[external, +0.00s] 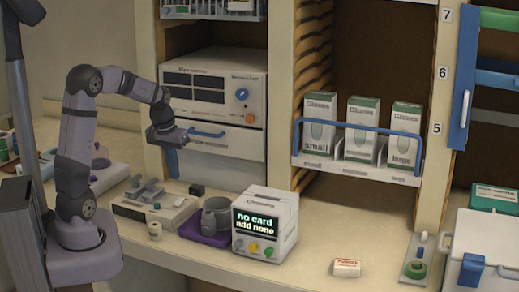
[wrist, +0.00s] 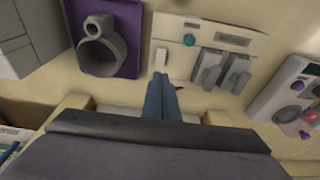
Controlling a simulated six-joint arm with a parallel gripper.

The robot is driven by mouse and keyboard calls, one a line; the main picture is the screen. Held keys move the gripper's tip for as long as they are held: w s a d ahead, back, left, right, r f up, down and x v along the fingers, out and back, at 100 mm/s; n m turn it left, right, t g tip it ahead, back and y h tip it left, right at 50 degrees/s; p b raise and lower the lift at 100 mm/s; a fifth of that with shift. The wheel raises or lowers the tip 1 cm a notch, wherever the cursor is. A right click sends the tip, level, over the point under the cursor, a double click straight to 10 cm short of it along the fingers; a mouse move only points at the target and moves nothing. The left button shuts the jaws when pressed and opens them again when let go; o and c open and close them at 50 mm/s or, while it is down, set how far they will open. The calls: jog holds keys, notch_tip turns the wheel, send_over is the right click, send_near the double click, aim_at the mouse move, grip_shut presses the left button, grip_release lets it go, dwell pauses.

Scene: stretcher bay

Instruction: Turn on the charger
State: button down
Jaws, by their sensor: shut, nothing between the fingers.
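The likely charger is a low cream unit (external: 150,213) on the counter, with grey blocks on top and a small teal round part (external: 157,206). In the wrist view my gripper's blue fingers (wrist: 161,80) are shut together and empty, below the teal part in the picture.
A grey cup (external: 216,213) sits on a purple mat (external: 196,234). A white box reading "no card add none" (external: 285,215) is to the right.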

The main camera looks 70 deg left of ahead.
aim_at(183, 198)
jog(key=f, duration=0.2)
jog(key=a+f+p, duration=0.1)
jog(key=f, duration=0.2)
jog(key=w+f+p, duration=0.1)
jog(key=f, duration=0.2)
jog(key=shift+w+a+f, duration=0.1)
jog(key=shift+a, duration=0.05)
jog(key=shift+w+a+f+p, duration=0.1)
jog(key=shift+a+p, duration=0.05)
jog(key=shift+p, duration=0.7)
jog(key=shift+f+g+h, duration=0.2)
jog(key=shift+g+h, duration=0.1)
jog(key=shift+d+f, duration=0.1)
jog(key=shift+d, duration=0.1)
jog(key=shift+s+d, duration=0.5)
jog(key=shift+s, duration=0.15)
